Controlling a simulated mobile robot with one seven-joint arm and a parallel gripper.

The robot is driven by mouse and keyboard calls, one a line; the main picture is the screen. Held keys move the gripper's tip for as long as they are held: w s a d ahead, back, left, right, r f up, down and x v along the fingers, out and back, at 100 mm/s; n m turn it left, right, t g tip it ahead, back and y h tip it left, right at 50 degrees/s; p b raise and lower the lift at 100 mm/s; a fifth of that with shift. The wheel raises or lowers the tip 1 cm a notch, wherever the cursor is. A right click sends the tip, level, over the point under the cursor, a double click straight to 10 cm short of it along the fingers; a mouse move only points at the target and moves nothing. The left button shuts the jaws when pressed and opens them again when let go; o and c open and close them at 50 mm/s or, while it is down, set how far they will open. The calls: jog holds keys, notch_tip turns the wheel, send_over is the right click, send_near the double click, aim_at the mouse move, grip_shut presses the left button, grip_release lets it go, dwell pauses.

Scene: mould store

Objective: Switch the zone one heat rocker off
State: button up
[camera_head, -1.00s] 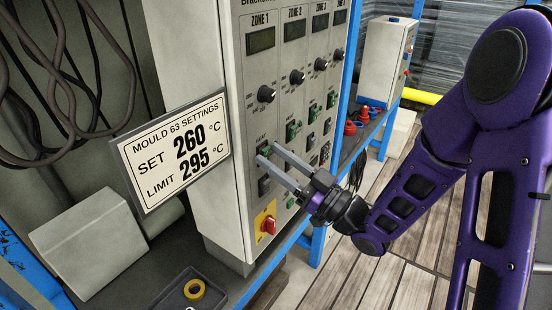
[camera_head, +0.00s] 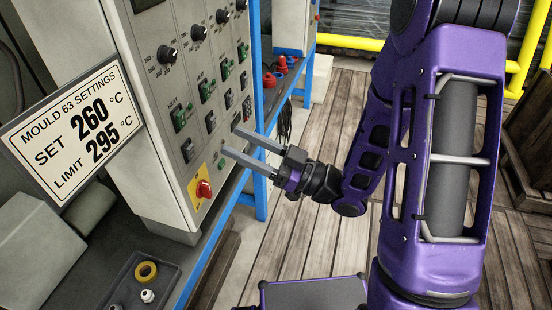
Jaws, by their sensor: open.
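The control cabinet (camera_head: 150,90) stands on the bench at left, its panel facing right. The zone one column is nearest me, with a black knob (camera_head: 167,54), a green rocker (camera_head: 180,118) below it and a dark rocker (camera_head: 188,150) lower down. The small labels are too blurred to read, and I cannot tell which way the green rocker is tipped. My gripper (camera_head: 231,141) is open and empty. Its two grey fingers point left towards the lower panel, right of and lower than the green rocker, and apart from it.
Similar green rockers (camera_head: 206,90) rise to the right. A settings sign (camera_head: 75,125) juts out at left. A dark tray (camera_head: 130,285) holds a yellow ring.

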jog(key=v, duration=0.7)
dwell(0.3)
